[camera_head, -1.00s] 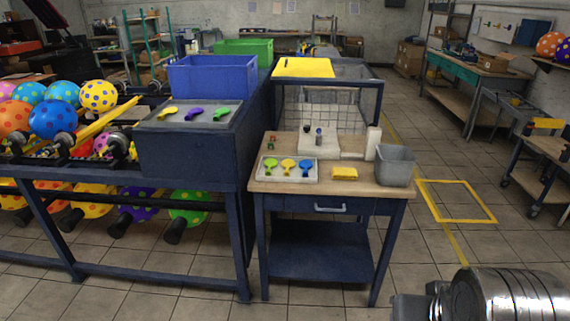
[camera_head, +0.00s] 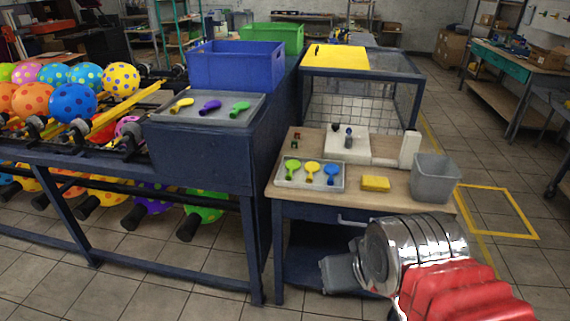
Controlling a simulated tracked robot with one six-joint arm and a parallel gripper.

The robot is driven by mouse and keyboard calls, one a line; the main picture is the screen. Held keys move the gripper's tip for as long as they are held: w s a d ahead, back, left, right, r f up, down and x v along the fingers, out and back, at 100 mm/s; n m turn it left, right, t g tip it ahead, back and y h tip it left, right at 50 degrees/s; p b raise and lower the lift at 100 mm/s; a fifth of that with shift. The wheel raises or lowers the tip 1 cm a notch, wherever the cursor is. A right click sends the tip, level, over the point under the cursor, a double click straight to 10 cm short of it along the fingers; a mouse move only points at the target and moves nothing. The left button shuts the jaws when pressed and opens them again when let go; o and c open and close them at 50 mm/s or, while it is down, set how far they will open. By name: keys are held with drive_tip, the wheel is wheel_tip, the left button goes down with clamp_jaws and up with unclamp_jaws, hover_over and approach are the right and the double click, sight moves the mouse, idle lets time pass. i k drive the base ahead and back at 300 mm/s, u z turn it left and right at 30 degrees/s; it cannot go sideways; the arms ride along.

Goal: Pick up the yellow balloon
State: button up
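A small flat yellow balloon (camera_head: 181,105) lies at the left of a grey tray (camera_head: 172,119) on the dark blue machine, beside a purple and a green one. Another flat yellow balloon (camera_head: 312,170) lies in the middle of a tray (camera_head: 338,187) on the wooden-topped table, between a green and a blue one. A round inflated yellow balloon with dots (camera_head: 121,77) is on the rack at the left. My gripper (camera_head: 338,274) is the grey end of my arm at the bottom, in front of the table and apart from all balloons. Its fingers cannot be made out.
The table (camera_head: 400,185) also holds a yellow sponge-like block (camera_head: 375,184), a grey bin (camera_head: 435,180) and a white tray with small bottles. A blue crate (camera_head: 236,68) and a green crate (camera_head: 272,38) stand on the machine. Tiled floor is open at the right.

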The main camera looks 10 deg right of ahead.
sight(311, 170)
drive_tip(key=u, duration=0.45)
drive_tip(key=i, duration=1.4)
drive_tip(key=u, duration=0.1)
